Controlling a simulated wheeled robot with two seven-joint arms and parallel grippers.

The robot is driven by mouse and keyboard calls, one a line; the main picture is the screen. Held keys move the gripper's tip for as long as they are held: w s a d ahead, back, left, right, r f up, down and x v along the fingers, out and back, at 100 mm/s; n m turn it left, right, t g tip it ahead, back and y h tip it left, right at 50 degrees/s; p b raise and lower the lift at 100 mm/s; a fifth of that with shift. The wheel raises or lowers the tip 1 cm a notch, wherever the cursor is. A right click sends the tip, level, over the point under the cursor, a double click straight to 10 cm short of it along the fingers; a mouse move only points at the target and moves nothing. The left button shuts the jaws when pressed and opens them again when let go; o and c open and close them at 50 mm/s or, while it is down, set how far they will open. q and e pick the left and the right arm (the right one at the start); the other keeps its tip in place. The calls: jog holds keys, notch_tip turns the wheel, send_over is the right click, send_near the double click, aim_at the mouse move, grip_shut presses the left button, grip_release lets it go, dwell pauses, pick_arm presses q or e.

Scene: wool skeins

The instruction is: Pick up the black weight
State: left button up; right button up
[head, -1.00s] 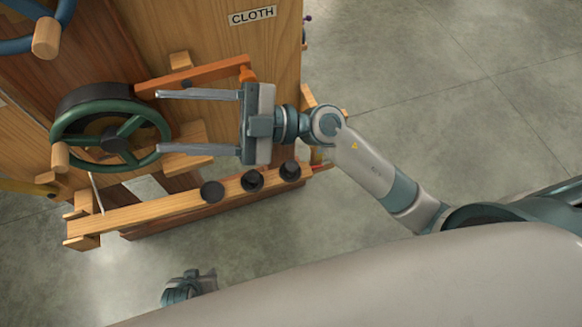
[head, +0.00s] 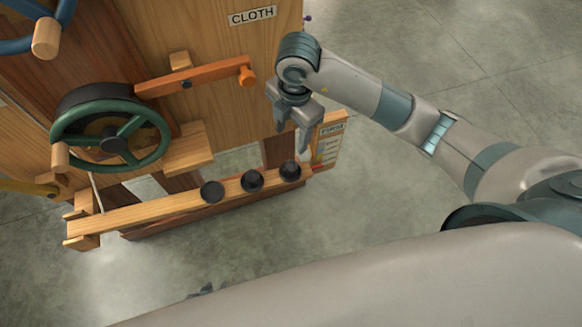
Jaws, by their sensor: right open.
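Three round black weights sit in a row on a wooden beam (head: 150,216): a left one (head: 212,192), a middle one (head: 252,181) and a right one (head: 290,171). My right gripper (head: 293,143) is open and points down, just above the right weight in the picture. I see nothing between its fingers, and it looks apart from the weight. Only a small dark tip of my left gripper (head: 204,290) shows at the bottom, mostly hidden behind my own body, so its jaws cannot be made out.
A green handwheel (head: 113,143) and an orange lever (head: 195,77) are on the wooden machine with a CLOTH label (head: 252,16). A labelled wooden board (head: 330,142) stands close to the right of my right gripper. The floor to the right is clear.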

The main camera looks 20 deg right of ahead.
jog(key=shift+w+d, duration=0.1)
jog(key=shift+d, duration=0.1)
send_over(291, 168)
notch_tip(291, 168, down, 12)
jog(key=shift+p, duration=0.4)
pick_arm(q)
jog(key=shift+w+d+r+t, duration=0.2)
jog(key=shift+w+d+t, duration=0.1)
jog(key=shift+d+t, duration=0.1)
pick_arm(e)
jog(key=shift+f, duration=0.1)
